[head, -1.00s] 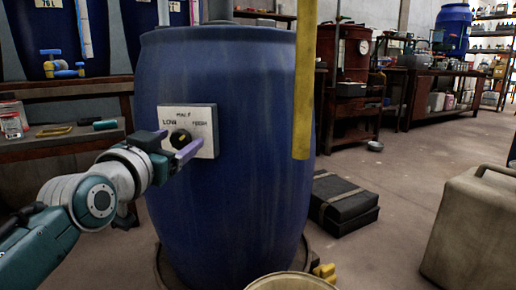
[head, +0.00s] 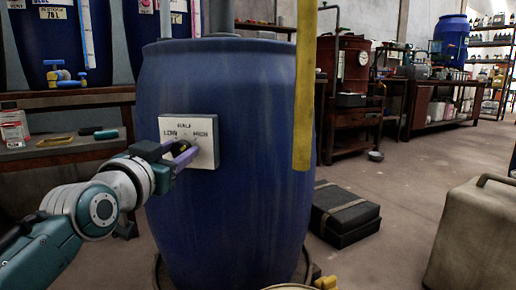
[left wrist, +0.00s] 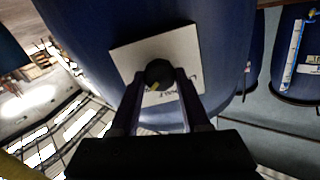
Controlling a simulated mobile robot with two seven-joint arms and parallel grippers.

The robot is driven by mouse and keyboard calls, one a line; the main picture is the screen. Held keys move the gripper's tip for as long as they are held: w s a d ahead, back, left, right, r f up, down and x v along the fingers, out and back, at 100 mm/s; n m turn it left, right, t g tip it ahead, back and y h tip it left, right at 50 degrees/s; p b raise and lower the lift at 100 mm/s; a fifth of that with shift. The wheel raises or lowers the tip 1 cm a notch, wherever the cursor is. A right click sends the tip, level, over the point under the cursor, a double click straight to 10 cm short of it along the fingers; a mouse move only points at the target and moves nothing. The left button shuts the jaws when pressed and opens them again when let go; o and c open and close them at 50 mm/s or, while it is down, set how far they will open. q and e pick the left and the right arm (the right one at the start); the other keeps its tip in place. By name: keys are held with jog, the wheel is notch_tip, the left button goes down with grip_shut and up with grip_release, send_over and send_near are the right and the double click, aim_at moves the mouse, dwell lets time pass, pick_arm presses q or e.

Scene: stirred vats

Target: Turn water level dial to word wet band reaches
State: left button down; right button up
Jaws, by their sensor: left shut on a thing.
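A white plate (head: 206,151) with the words LOW, HALF and HIGH is fixed to the front of a large blue barrel (head: 240,215). The black dial (left wrist: 158,71) sits on this plate, with a small yellow mark on it. My left gripper (head: 184,157) is at the plate, its fingers shut on the dial and hiding most of it in the head view. The left wrist view shows the fingers on both sides of the dial. I cannot tell surely which word the dial points to. A yellow strip (head: 304,90) hangs upright before the barrel's right side; I make out no clear wet band. My right gripper is not in view.
A bench (head: 75,150) with small items stands at the left, below more blue barrels. A black case (head: 343,212) lies on the floor right of the barrel. A beige can (head: 470,240) stands at the front right. The floor between them is clear.

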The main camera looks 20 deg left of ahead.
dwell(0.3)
pick_arm(q)
jog(key=shift+r+n+p, duration=0.15)
jog(key=shift+n+p, duration=1.45)
jog(key=shift+n, duration=0.4)
jog(key=n+p, duration=0.1)
jog(key=n, duration=0.1)
jog(key=shift+a+n, duration=0.1)
jog(key=shift+n, duration=1.7)
jog(key=shift+f+p, duration=0.2)
jog(key=shift+p, duration=0.1)
jog(key=shift+c, duration=1.9)
grip_release()
